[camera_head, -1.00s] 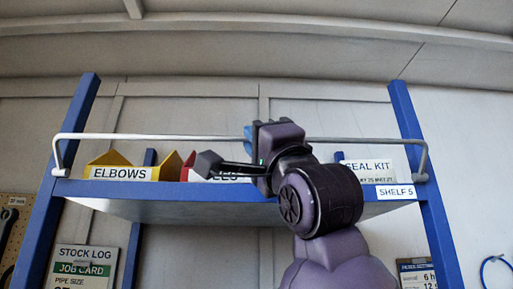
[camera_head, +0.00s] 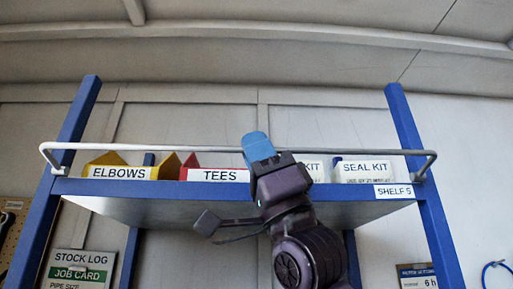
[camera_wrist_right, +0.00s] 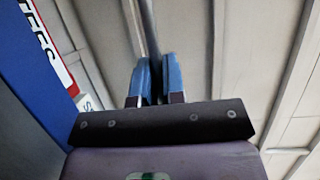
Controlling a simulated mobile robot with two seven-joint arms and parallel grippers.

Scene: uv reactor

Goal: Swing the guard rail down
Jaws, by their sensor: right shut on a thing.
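The guard rail (camera_head: 350,152) is a thin grey-white bar that runs across the front of the blue shelf, with bent ends at the two posts. It stands a little above the labels, in front of the bins. My right gripper (camera_head: 258,148) has blue fingers and is at the rail's middle. In the right wrist view its two fingers (camera_wrist_right: 157,78) are close together with the rail (camera_wrist_right: 148,25) between them. The fingers hide that stretch of the rail. My left gripper is in neither view.
The shelf (camera_head: 130,188) holds a yellow ELBOWS bin (camera_head: 118,170), a red TEES bin (camera_head: 215,174) and white SEAL KIT boxes (camera_head: 365,170). Blue posts (camera_head: 410,120) stand at both ends. A stock log board (camera_head: 80,268) hangs below left. The space in front is clear.

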